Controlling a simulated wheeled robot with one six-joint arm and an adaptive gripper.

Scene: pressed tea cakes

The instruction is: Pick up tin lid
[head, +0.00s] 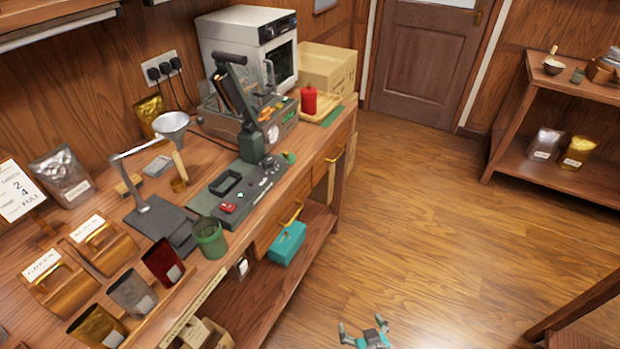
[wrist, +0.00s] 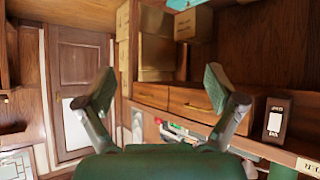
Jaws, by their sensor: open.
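I cannot surely pick out a separate tin lid. A green round tin (head: 210,238) stands near the bench's front edge; its top looks dark and I cannot tell whether a lid is on it. A red canister (head: 309,101) with a small knob on top stands on a wooden tray at the bench's far end. My gripper (head: 364,327) is at the bottom of the head view, over the floor, right of the bench and apart from it. In the wrist view my gripper (wrist: 160,84) has its fingers spread wide with nothing between them.
The bench (head: 75,225) holds a press (head: 252,135), a funnel stand (head: 171,124), wooden boxes (head: 102,243) and several open pouches. A teal box (head: 287,243) sits on its lower shelf. A shelf unit (head: 535,165) stands at right. The middle floor (head: 430,230) is clear.

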